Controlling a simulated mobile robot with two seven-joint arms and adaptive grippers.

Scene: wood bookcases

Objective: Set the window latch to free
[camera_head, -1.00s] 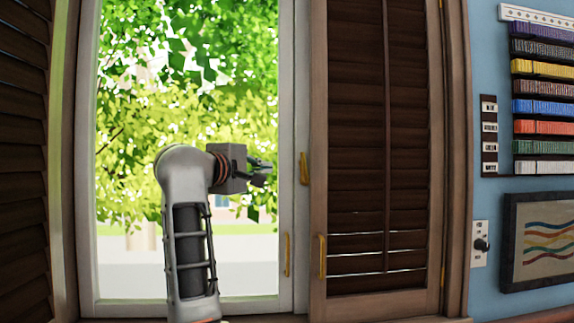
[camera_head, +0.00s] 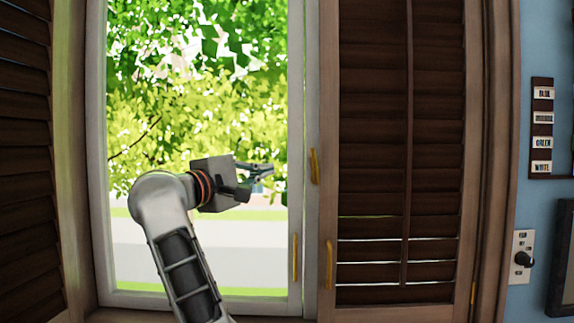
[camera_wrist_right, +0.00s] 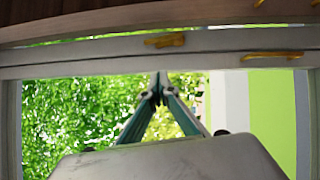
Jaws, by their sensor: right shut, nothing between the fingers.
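A brass latch-like piece (camera_head: 314,166) stands upright on the pale window frame, at the right edge of the glass. It also shows in the right wrist view (camera_wrist_right: 165,41), ahead of the fingertips. A second brass handle (camera_head: 294,257) is lower on the window sash, seen in the wrist view too (camera_wrist_right: 270,57). My right gripper (camera_head: 268,170) is shut and empty, just left of the upper brass piece at about its height, apart from it. Its fingertips meet in the wrist view (camera_wrist_right: 158,85). My left gripper is not in view.
A dark louvred shutter (camera_head: 372,130) stands right of the window, with its own brass handle (camera_head: 329,264). Another louvred shutter (camera_head: 25,160) is at the left. Open space lies before the glass.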

